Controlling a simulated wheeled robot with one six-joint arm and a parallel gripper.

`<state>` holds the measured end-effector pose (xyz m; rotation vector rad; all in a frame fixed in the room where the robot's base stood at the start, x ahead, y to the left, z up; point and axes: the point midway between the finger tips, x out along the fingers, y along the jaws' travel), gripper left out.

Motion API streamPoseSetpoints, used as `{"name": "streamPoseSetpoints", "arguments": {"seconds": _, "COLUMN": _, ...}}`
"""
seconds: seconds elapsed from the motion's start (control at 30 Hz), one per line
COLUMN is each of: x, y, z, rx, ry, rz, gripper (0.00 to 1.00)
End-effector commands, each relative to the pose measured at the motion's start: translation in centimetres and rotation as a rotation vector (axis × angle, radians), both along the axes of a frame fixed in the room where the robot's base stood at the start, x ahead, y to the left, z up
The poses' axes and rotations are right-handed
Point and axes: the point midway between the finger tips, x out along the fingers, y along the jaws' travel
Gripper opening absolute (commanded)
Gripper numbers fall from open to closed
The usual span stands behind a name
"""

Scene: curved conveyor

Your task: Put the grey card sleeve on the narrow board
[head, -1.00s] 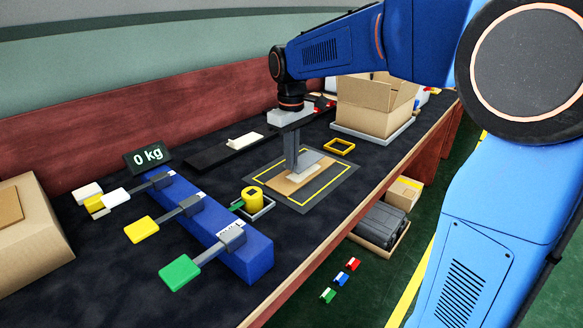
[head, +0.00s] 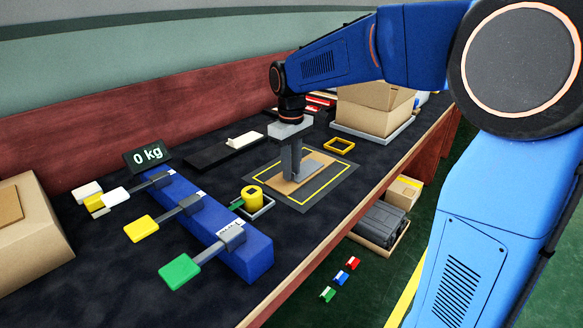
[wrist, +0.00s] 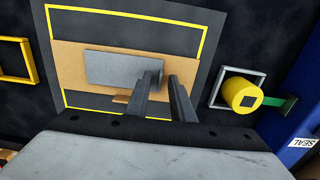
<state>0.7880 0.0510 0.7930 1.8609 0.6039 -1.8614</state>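The grey card sleeve (wrist: 118,69) is a flat grey rectangle lying on a tan board (wrist: 72,62), inside a yellow outline on a dark mat. In the head view the tan board (head: 287,187) is partly hidden by my fingers. My gripper (wrist: 165,73) points down over the board, with a gap between its fingers. One finger overlaps the sleeve's end in the wrist view; I cannot tell whether they touch. A long black board (head: 205,155) with a white block lies behind in the head view. I cannot tell which board is the narrow one.
A yellow square frame (head: 339,146) lies on the other side. A blue block (head: 238,250) with levers is at the left front. An open carton (head: 368,108) stands at the back right.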

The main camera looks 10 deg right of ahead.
Motion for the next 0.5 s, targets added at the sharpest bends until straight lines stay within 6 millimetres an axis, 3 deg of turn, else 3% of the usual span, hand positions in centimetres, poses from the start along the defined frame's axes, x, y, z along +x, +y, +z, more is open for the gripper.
{"name": "streamPoseSetpoints", "arguments": {"seconds": 0.23, "x": 0.0, "y": 0.0, "z": 1.6, "rx": 0.0, "ry": -0.002, "rz": 0.0, "gripper": 0.22}}
{"name": "streamPoseSetpoints", "arguments": {"seconds": 0.5, "x": 0.1, "y": 0.0, "z": 6.7, "rx": 0.002, "ry": -0.004, "rz": 0.0, "gripper": 0.22}}
